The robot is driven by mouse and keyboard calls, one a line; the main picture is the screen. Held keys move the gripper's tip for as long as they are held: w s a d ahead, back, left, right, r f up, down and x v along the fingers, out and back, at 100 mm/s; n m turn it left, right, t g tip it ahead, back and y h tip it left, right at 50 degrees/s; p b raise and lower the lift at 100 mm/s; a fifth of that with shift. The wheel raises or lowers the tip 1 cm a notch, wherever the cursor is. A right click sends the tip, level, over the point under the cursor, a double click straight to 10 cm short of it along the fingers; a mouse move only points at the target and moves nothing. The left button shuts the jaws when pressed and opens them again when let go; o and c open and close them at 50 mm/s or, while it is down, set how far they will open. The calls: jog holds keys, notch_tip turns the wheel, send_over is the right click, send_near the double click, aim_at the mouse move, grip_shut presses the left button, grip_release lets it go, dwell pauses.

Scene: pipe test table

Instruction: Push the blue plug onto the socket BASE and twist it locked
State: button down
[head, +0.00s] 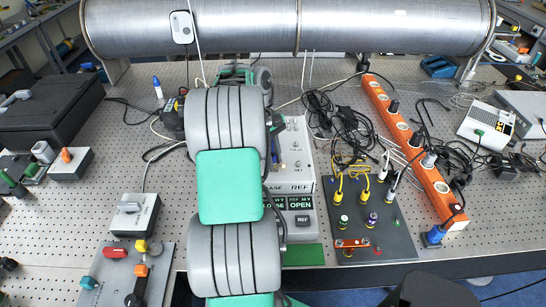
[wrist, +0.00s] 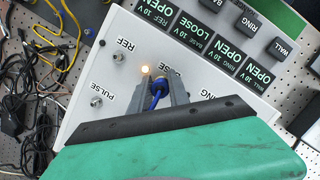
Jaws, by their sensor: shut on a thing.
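My gripper (wrist: 161,84) is shut on the blue plug (wrist: 158,88) in the wrist view, with one grey finger on each side of it. The plug is at the face of a white test box (wrist: 105,75), over the spot for socket BASE, which the fingers and plug hide. I cannot tell how deep the plug sits or how far it is turned. The BASE display (wrist: 201,41) reads LOOSE; the REF and RING displays read OPEN. In the head view my arm hides the gripper and plug.
The REF socket (wrist: 118,57) and PULSE socket (wrist: 96,101) are empty near the fingers. In the head view, a dark plug board (head: 385,240) with cables and an orange power strip (head: 405,135) stand to the right. A grey pipe (head: 370,25) crosses the back.

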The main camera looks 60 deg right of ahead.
jog(key=shift+f, duration=0.15)
jog(key=shift+m, duration=0.3)
jog(key=c, duration=1.7)
grip_release()
jog(key=shift+m+y, duration=0.3)
jog(key=shift+m, duration=0.2)
jog(key=o, duration=0.5)
jog(key=shift+o, duration=0.2)
